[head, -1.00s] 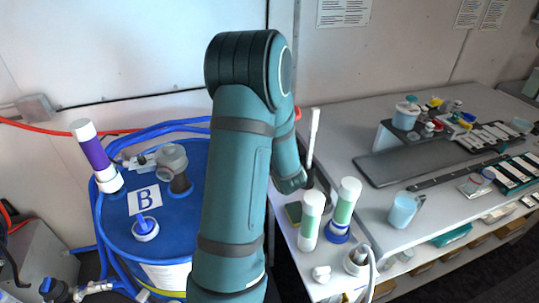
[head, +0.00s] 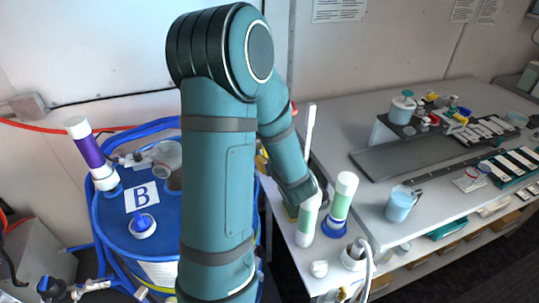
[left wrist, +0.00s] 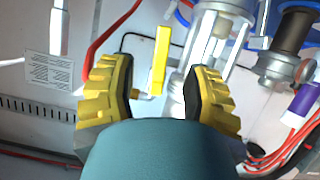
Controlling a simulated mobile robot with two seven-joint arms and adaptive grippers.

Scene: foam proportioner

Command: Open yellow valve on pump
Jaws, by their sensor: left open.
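The yellow valve handle (left wrist: 160,60) stands upright in the left wrist view, beside a clear cylinder (left wrist: 216,45). My left gripper (left wrist: 158,78) is open, with one yellow ridged finger on each side of the handle in the picture. The handle appears in the gap, beyond or level with the fingertips; I cannot tell how deep it sits, and no contact shows. In the head view my arm blocks the pump and the valve, and the gripper is largely hidden behind it. My right gripper is in neither view.
A blue drum (head: 112,215) marked B, with blue hoses and a purple-and-white cylinder (head: 90,152), stands left of my arm. Red hose (left wrist: 108,35) runs near the gripper.

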